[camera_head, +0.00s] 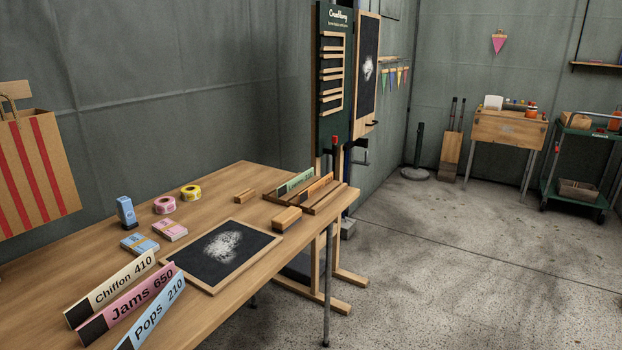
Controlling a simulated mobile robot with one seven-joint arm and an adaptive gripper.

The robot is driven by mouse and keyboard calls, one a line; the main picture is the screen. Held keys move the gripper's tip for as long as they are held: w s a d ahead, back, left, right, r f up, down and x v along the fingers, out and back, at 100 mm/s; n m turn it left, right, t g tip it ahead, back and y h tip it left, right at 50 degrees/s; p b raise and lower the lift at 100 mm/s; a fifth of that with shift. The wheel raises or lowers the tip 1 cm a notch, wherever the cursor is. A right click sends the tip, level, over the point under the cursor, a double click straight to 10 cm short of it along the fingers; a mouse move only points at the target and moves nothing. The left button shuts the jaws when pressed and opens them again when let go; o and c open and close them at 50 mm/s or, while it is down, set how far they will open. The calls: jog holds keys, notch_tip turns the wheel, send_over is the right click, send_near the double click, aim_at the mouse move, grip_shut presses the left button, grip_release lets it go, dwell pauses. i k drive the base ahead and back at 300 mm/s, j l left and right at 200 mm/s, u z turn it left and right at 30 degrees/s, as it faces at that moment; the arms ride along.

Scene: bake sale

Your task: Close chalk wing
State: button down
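The chalk wing (371,102) is a wood-framed blackboard panel with a white chalk smudge. It stands upright at the right side of a dark green menu board (327,118) on a wooden stand. The wing sits at an angle to the board's face, swung out to the right, and leaves the slatted front uncovered. A small dark handle (373,123) shows near the wing's lower edge. The hinge line is too small to make out. My gripper is not in this view.
A wooden table (110,257) with a flat chalkboard (190,275), price signs, tape rolls and blocks fills the left foreground, in front of the stand. The stand's feet (340,305) reach onto the floor. Concrete floor (430,270) to the right is clear. A green cart (570,190) stands far right.

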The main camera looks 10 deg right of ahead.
aim_at(367, 25)
jog(key=i+l+z, duration=0.2)
jog(key=z, duration=0.2)
jog(key=i+l+z, duration=0.1)
jog(key=i+z, duration=0.55)
jog(key=z, duration=0.2)
jog(key=i, duration=1.5)
jog(key=i+l, duration=0.1)
jog(key=i, duration=0.4)
jog(key=i+u, duration=0.1)
jog(key=i, duration=0.4)
jog(key=i+l, duration=0.2)
jog(key=i, duration=0.3)
jog(key=i+l+u, duration=0.1)
jog(key=i+u, duration=0.3)
jog(key=i+l+u, duration=0.15)
jog(key=i+u, duration=0.25)
jog(key=i+l+u, duration=0.2)
jog(key=u, duration=0.2)
jog(key=i+l+u, duration=0.25)
jog(key=l+u, duration=0.15)
jog(key=i+l+u, duration=0.2)
jog(key=l+u, duration=0.2)
jog(key=l, duration=0.15)
jog(key=i+l+u, duration=0.4)
jog(key=i+l, duration=0.3)
jog(key=l, duration=0.15)
